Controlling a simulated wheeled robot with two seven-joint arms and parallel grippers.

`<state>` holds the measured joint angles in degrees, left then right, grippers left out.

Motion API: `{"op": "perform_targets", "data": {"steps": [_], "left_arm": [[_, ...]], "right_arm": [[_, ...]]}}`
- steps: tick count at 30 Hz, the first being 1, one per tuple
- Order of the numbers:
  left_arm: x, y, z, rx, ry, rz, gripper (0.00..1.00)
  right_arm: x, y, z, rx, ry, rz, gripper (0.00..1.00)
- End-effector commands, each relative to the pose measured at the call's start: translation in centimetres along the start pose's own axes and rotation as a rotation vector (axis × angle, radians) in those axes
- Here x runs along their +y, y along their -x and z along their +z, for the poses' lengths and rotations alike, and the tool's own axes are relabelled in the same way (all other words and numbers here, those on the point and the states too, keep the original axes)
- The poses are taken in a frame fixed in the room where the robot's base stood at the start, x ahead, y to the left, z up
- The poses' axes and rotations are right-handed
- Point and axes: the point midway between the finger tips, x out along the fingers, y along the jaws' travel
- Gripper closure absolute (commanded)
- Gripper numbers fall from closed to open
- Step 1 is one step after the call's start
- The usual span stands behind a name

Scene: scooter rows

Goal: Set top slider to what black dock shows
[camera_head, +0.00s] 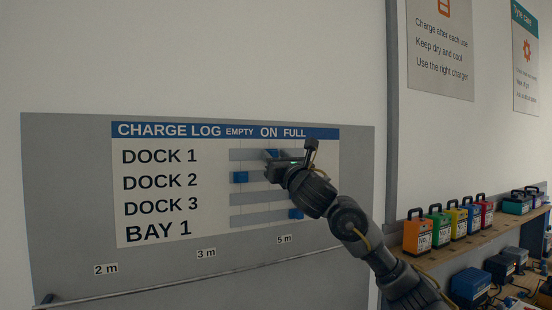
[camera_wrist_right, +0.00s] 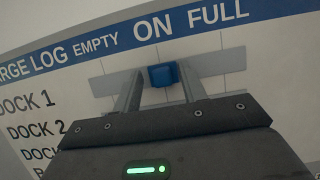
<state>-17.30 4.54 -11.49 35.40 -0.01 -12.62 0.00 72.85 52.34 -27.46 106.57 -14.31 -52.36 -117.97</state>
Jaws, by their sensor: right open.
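The charge log board (camera_head: 180,238) faces me with columns EMPTY, ON and FULL. The top slider, a blue knob (camera_head: 273,153), sits in the DOCK 1 row under ON; it also shows in the wrist view as a blue block (camera_wrist_right: 163,75). My right gripper (camera_head: 270,158) is open at the board, one finger on each side of that knob. Gaps show between knob and fingers in the wrist view (camera_wrist_right: 160,83). I cannot pick out the black dock or any reading on it for sure. My left gripper is not in view.
The DOCK 2 knob (camera_head: 239,177) is under EMPTY, and the BAY 1 knob (camera_head: 296,214) is under FULL. My right gripper and arm hide part of the DOCK 3 row. Coloured battery packs (camera_head: 418,236) stand on a shelf at right, with dark units (camera_head: 499,268) below.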

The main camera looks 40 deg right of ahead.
Motion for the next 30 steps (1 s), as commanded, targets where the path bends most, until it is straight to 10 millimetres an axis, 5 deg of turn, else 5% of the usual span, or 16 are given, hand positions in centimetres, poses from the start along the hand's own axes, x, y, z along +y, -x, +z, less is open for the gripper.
{"op": "perform_targets", "data": {"steps": [5, 18, 30], "left_arm": [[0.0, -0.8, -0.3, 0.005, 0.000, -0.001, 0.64], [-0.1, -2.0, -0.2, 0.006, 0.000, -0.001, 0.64], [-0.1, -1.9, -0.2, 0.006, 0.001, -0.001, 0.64]], "right_arm": [[0.0, 1.3, -0.2, -0.001, 0.001, 0.002, 0.58], [0.0, 9.2, 0.1, -0.001, 0.003, 0.001, 0.58], [0.0, 10.8, -0.1, 0.000, 0.000, 0.000, 0.58]]}}
